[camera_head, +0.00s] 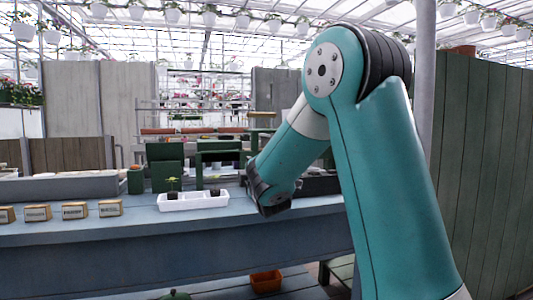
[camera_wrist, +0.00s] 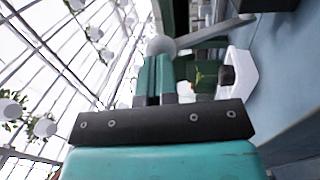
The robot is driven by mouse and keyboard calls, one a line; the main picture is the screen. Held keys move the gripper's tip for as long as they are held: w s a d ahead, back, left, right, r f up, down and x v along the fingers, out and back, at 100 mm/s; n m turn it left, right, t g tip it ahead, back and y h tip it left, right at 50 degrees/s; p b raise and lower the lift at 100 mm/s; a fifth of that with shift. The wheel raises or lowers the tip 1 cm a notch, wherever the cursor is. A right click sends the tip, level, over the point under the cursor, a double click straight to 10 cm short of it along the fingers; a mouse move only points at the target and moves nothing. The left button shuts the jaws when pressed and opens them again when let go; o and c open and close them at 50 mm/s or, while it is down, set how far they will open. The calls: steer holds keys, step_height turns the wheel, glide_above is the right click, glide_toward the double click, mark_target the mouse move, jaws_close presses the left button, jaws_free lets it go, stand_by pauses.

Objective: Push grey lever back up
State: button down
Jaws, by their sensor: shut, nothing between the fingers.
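A white tray (camera_head: 193,201) with small potted seedlings stands on the blue-grey bench (camera_head: 140,228), left of my wrist. Several small labelled wooden blocks (camera_head: 74,211) line the bench at left. Green boxy equipment (camera_head: 165,165) stands behind the tray. A green plank wall (camera_head: 487,170) is at right.

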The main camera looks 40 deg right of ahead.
steer(key=w+r+g+p, duration=0.1)
steer(key=p, duration=0.4)
steer(key=w+d+r+g+y+p, duration=0.1)
steer(key=p, duration=0.3)
steer(key=w+d+r+g+y+p, duration=0.1)
steer(key=p, duration=0.4)
steer(key=shift+w+r+g+p, duration=0.1)
steer(key=shift+r+g+p, duration=0.2)
steer(key=shift+r+p, duration=0.1)
steer(key=shift+w+d+f+g+p, duration=0.15)
steer(key=shift+w+g+p, duration=0.2)
steer(key=shift+p, duration=0.55)
steer(key=shift+w+d, duration=0.2)
steer(key=shift+w, duration=0.2)
steer(key=shift+w+d, duration=0.1)
steer(key=shift+w, duration=0.15)
steer(key=shift+w+r, duration=0.1)
steer(key=shift+r, duration=0.1)
steer(key=r+v, duration=0.1)
steer(key=v, duration=1.3)
steer(key=shift+d+r, duration=0.15)
steer(key=shift+d, duration=0.05)
